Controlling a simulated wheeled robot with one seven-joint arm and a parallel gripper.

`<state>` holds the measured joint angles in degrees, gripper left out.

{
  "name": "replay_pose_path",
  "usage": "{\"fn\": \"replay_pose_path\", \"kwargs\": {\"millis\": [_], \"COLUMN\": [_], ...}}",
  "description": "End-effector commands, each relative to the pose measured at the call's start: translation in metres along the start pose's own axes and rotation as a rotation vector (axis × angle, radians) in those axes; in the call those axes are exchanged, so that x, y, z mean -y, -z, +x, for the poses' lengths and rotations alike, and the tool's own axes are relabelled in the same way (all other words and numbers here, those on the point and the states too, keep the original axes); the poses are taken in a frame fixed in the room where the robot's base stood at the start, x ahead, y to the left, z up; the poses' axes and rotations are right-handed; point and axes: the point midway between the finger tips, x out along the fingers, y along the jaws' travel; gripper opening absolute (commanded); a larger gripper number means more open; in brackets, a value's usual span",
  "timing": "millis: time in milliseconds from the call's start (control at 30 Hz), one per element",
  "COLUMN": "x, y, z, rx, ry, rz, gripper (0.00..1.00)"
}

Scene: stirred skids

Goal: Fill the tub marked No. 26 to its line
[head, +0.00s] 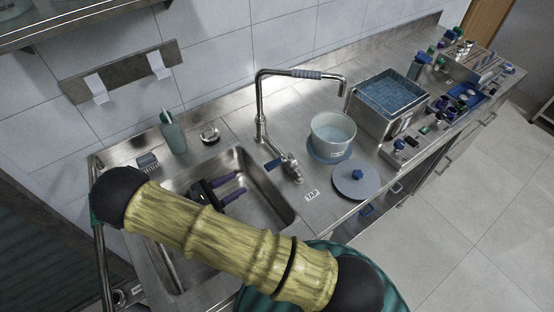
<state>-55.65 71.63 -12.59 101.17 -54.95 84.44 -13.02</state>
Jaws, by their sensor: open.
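No number 26 is legible on any vessel here. A round white tub (318,140) with pale bluish contents stands on a blue round base to the right of the tap; I see no fill line on it. A steel rectangular tub (372,121) with blue contents stands further right, with a small label too small to read. The tap (261,108) arches from the counter, its spout ending above the white tub's side. A blue lever (273,165) sits low on the tap. My gripper (241,184) is open and empty over the sink, fingers pointing right, left of the lever.
The steel sink (272,208) lies below my gripper, partly hidden by my arm. A grey lid (355,181) with a blue knob lies by the front edge. A green bottle (174,134) stands behind the sink. Racks and small bottles (462,93) crowd the far right.

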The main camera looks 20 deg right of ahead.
Motion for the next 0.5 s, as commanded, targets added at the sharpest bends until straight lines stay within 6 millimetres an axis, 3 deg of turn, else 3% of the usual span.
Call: {"fn": "replay_pose_path", "kwargs": {"millis": [500], "x": [0.001], "y": [-0.004], "z": [0.091], "rx": [0.001], "ry": [0.004], "rz": [-0.002], "gripper": [0.45]}}
